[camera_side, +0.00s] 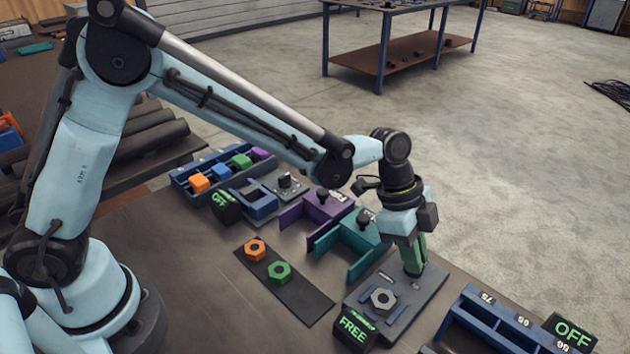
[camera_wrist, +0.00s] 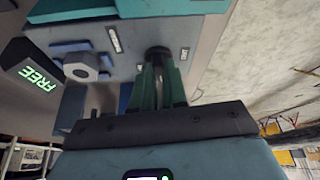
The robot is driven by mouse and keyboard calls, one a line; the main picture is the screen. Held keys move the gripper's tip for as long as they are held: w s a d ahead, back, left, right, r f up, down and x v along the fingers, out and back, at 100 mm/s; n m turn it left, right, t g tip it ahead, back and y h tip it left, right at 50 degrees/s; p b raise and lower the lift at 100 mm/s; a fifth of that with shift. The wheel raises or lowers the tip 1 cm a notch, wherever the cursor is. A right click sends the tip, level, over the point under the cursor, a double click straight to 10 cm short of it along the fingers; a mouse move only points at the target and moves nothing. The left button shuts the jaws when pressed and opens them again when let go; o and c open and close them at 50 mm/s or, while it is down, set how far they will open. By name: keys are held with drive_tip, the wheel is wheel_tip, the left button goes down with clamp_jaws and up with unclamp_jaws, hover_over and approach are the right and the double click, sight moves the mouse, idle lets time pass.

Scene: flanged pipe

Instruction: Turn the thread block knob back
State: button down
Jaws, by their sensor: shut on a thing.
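The thread block is a grey plate (camera_side: 428,290) at the front right of the bench, with a grey hex nut (camera_side: 383,299) between blue pieces. Its black sign (camera_side: 355,329) reads FREE in green. My gripper (camera_side: 413,268) points down at the plate's far side, behind the nut. In the wrist view its green fingers (camera_wrist: 158,80) are shut on a dark round knob (camera_wrist: 158,53), which stands on the plate. The nut also shows there (camera_wrist: 82,66), to the left and apart from the fingers. The fingers largely hide the knob in the side view.
A teal bracket (camera_side: 350,245) and a purple bracket (camera_side: 312,212) stand just left of the plate. A dark strip (camera_side: 300,295) bears an orange nut (camera_side: 255,250) and a green nut (camera_side: 279,272). A blue rack (camera_side: 500,325) with an OFF sign (camera_side: 568,335) stands right.

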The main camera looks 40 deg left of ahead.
drive_tip(key=n+t, duration=0.1)
drive_tip(key=n, duration=0.3)
drive_tip(key=shift+s+t, duration=0.15)
drive_tip(key=shift+t, duration=0.25)
drive_tip(key=shift+d+n+t+y, duration=0.1)
drive_tip(key=shift+n+t+y, duration=0.55)
drive_tip(key=shift+n, duration=1.35)
drive_tip(key=c, duration=1.2)
unclamp_jaws()
drive_tip(key=shift+o, duration=0.2)
drive_tip(key=v, duration=1.2)
drive_tip(key=shift+r, duration=0.15)
